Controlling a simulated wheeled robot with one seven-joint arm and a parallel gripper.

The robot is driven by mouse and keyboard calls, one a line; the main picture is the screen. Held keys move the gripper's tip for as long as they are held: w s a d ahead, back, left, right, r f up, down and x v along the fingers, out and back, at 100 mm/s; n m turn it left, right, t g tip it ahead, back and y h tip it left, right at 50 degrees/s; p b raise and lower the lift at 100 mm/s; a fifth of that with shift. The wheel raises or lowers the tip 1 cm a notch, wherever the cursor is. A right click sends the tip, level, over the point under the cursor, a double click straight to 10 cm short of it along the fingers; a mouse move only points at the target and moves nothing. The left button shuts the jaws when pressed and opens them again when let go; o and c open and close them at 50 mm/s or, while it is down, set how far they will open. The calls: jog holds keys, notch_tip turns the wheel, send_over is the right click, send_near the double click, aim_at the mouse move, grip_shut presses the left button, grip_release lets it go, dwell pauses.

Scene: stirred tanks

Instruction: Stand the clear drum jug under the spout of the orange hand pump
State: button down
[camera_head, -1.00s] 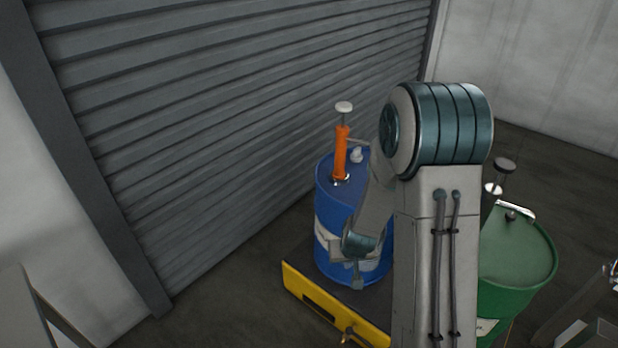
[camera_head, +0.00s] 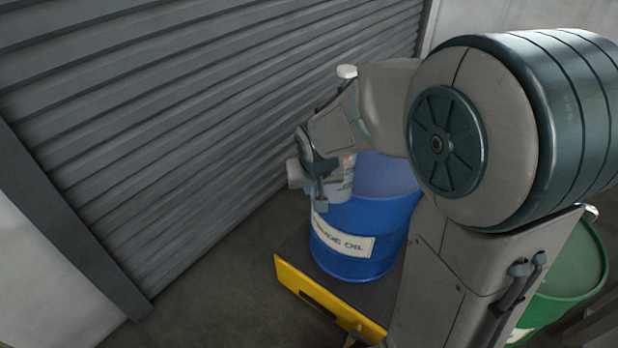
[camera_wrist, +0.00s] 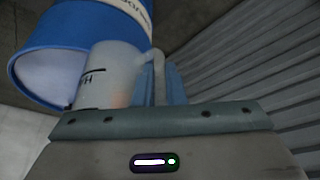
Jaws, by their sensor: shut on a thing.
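The clear drum jug (camera_head: 340,188) shows in the head view as a pale see-through body in front of the blue drum's upper part. In the wrist view the jug (camera_wrist: 112,72) looks whitish, with dark marks and a handle (camera_wrist: 159,78) on its right. My gripper (camera_head: 321,188) is shut on the jug's handle side and holds it up beside the blue drum (camera_head: 362,228). The orange hand pump is mostly hidden behind my arm and the jug; its white top knob (camera_head: 347,71) shows above. I cannot see its spout or the gap to the jug.
The blue drum stands on a dark platform with a yellow front edge (camera_head: 325,308). A green drum (camera_head: 575,270) stands at the right, partly behind my arm. A grey roller shutter (camera_head: 190,130) runs close along the left. Bare floor lies at the front left.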

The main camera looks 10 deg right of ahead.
jog(key=shift+w+r, duration=0.25)
jog(key=shift+r, duration=0.1)
jog(key=shift+s+f, duration=0.1)
jog(key=shift+s, duration=0.05)
jog(key=shift+w+d+f+b, duration=0.4)
jog(key=shift+w+d+f, duration=0.2)
jog(key=shift+d, duration=0.2)
jog(key=shift+w+d+f+b, duration=0.4)
jog(key=shift+w+d+f, duration=0.1)
jog(key=shift+d+f, duration=0.25)
jog(key=shift+w+d+f+b, duration=0.4)
jog(key=shift+w+d+f, duration=0.15)
jog(key=shift+d, duration=0.3)
jog(key=shift+w+d, duration=0.6)
jog(key=shift+d, duration=0.2)
jog(key=shift+w+d, duration=0.55)
jog(key=shift+d, duration=0.3)
jog(key=shift+w+d, duration=0.6)
jog(key=shift+d, duration=0.2)
jog(key=shift+w+d+f+b, duration=0.3)
jog(key=shift+w+d, duration=0.45)
jog(key=shift+d, duration=0.3)
jog(key=shift+w+d+f+b, duration=0.15)
jog(key=shift+w+d+b, duration=0.1)
jog(key=shift+w+d, duration=0.65)
jog(key=shift+s+d, duration=0.15)
jog(key=shift+s, duration=0.05)
jog(key=shift+f+b, duration=0.55)
jog(key=shift+f, duration=0.05)
